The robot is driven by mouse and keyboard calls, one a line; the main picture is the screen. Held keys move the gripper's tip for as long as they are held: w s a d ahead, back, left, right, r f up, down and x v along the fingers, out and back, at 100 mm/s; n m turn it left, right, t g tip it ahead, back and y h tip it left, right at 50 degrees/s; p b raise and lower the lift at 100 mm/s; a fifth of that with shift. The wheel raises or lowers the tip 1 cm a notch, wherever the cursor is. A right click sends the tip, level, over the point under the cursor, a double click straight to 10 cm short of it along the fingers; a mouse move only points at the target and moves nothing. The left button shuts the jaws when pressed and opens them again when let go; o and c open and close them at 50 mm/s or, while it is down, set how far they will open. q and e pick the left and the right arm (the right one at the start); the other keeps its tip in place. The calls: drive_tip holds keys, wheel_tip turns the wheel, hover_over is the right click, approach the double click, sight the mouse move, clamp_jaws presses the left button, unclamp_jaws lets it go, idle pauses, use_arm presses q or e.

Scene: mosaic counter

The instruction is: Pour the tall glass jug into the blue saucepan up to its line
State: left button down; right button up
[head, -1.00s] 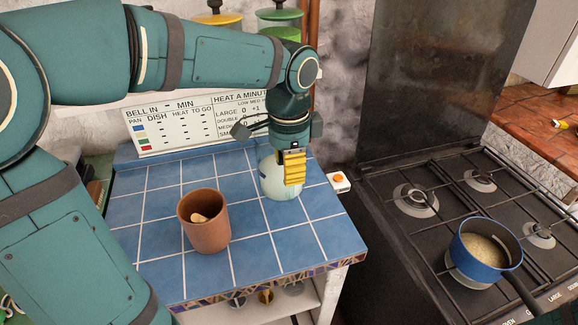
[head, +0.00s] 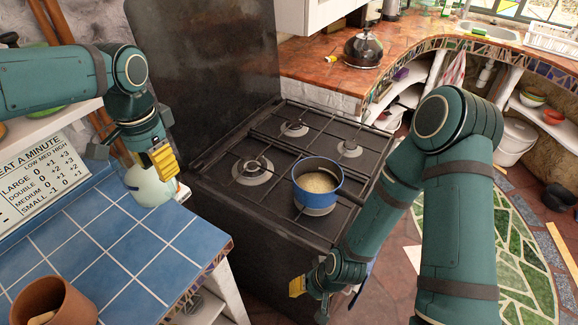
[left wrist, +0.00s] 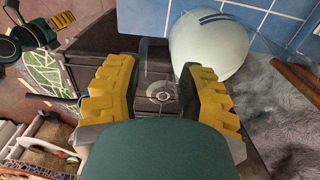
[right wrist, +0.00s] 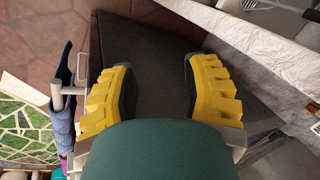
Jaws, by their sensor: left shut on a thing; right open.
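The blue saucepan (head: 318,185) stands upright on a front burner, with pale grainy contents; its line cannot be made out. My left gripper (head: 163,160) is over the back right part of the blue-tiled counter. Between its fingers in the left wrist view is a faint clear shape, seemingly the tall glass jug (left wrist: 158,60); its level is unreadable. A pale round vessel (head: 150,187) shows by this gripper; it has blue stripes in the left wrist view (left wrist: 208,48). My right gripper (head: 300,287) is open and empty, low before the stove; dark stove front shows between its fingers (right wrist: 158,85).
A terracotta pot (head: 50,300) stands at the counter's near left. The black stove (head: 225,205) has other burners free. A kettle (head: 362,48) stands on the far worktop. A blue cloth (right wrist: 62,110) hangs beside my right gripper. A sign board (head: 40,180) stands behind the counter.

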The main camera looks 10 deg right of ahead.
use_arm(q)
drive_tip(key=w+d+r+p, duration=0.1)
drive_tip(key=w+d+p, duration=0.3)
drive_tip(key=d, duration=0.9)
drive_tip(key=w+d+p, duration=0.4)
drive_tip(key=w+d, duration=0.1)
drive_tip(key=d, duration=0.7)
drive_tip(key=s+d+f+p, duration=0.2)
drive_tip(key=s+d, duration=0.1)
drive_tip(key=d, duration=0.8)
drive_tip(key=s+d+f+p, duration=0.2)
drive_tip(key=s+d+p, duration=0.1)
drive_tip(key=d, duration=0.9)
drive_tip(key=shift+s+p, duration=0.3)
drive_tip(key=shift+s, duration=0.2)
drive_tip(key=shift+f, duration=0.15)
